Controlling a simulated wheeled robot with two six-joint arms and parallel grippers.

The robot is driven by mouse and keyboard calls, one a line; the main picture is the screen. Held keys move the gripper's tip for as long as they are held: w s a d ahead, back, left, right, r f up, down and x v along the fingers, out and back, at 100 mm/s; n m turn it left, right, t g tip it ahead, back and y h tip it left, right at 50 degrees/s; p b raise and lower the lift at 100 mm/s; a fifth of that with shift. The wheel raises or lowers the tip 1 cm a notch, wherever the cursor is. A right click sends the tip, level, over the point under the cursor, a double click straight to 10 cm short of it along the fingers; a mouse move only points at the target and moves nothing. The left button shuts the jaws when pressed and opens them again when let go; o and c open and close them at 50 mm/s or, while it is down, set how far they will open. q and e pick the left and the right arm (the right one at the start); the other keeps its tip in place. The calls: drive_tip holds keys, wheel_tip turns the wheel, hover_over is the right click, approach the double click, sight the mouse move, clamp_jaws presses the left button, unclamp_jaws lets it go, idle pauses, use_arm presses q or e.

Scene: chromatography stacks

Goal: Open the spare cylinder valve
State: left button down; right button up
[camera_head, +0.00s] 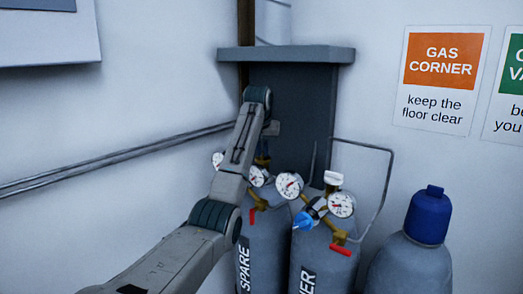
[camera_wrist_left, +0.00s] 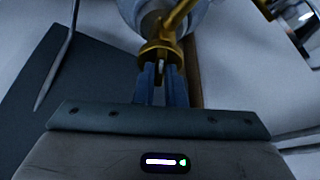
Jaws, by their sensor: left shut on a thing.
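The spare cylinder (camera_head: 265,262) is grey, marked SPARE, and stands upright at the left of a pair. Its brass valve (camera_head: 262,160) shows only partly behind my left arm. Round white gauges and a red lever (camera_head: 251,217) sit near its top. In the left wrist view the brass valve part (camera_wrist_left: 160,50) is at the tips of my left gripper (camera_wrist_left: 162,78). The blue-grey fingers are close together and shut on it. In the head view the left gripper is mostly hidden by its own arm. My right gripper is not in view.
A second grey cylinder (camera_head: 323,262) with gauges, a blue fitting (camera_head: 303,221) and a red lever (camera_head: 341,249) stands close to the right. A blue-capped cylinder (camera_head: 412,265) stands further right. A bent metal rail (camera_head: 386,185) and a dark panel (camera_head: 300,105) are behind.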

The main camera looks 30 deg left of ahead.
use_arm(q)
drive_tip(key=n+y, duration=0.1)
drive_tip(key=n, duration=0.2)
drive_tip(key=shift+w+d+g, duration=0.1)
drive_tip(key=shift+d+g, duration=0.05)
drive_tip(key=shift+g, duration=0.15)
drive_tip(key=n+g+y, duration=0.1)
drive_tip(key=n, duration=0.2)
drive_tip(key=shift+w+d+n, duration=0.1)
drive_tip(key=shift+w+n, duration=0.05)
drive_tip(key=shift+n, duration=0.15)
drive_tip(key=n, duration=0.2)
drive_tip(key=n+g, duration=0.1)
drive_tip(key=n, duration=0.1)
drive_tip(key=n+g, duration=0.1)
drive_tip(key=shift+w+n+y, duration=0.25)
drive_tip(key=shift+n+y, duration=0.15)
drive_tip(key=c, duration=1.5)
unclamp_jaws()
